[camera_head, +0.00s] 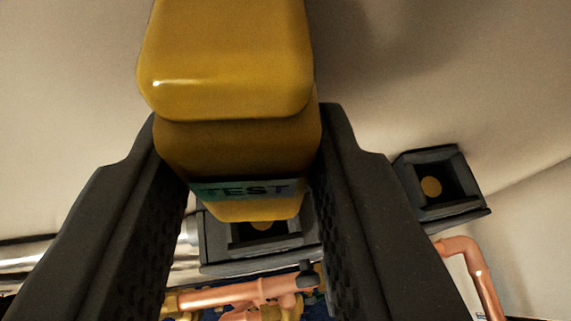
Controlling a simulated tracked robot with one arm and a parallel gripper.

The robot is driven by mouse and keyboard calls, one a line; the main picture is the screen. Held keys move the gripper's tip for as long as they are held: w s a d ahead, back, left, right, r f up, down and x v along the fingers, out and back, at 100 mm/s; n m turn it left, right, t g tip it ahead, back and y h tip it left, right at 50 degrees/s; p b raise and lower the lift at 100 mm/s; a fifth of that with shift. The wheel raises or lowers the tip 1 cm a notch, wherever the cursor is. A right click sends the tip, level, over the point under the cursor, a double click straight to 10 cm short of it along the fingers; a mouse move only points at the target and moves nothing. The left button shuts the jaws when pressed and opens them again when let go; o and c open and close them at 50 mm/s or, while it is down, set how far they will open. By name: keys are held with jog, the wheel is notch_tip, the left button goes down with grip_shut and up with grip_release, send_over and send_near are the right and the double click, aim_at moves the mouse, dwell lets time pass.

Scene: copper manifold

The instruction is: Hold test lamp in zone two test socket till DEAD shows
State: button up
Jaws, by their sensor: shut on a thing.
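A yellow test lamp (230,80) fills the upper middle of the view, with a green band reading TEST near its far end. My gripper (245,200) is shut on the lamp, one dark finger on each side. The lamp's far end overlaps a dark square socket (215,245) on the wall, with a yellow disc partly showing inside. I cannot tell whether the lamp touches this socket. A second dark socket (460,185) with a yellow disc stands to the right. No zone labels and no DEAD reading show.
Copper pipes with brass fittings (235,294) run below the near socket. A copper elbow pipe (482,275) drops down under the right socket. A silvery pipe (30,254) lies at the lower left. The pale wall (420,80) is bare above the sockets.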

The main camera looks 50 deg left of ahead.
aim_at(257, 223)
jog(key=shift+s+a+f+b, duration=0.15)
jog(key=shift+f+b, duration=0.2)
jog(key=shift+f, duration=0.65)
jog(key=shift+b, duration=0.3)
jog(key=shift+f+b, duration=1.1)
jog(key=shift+f, duration=0.1)
dwell(0.8)
jog(key=shift+r, duration=0.15)
dwell(1.5)
jog(key=shift+r+p, duration=1.25)
jog(key=shift+r, duration=0.95)
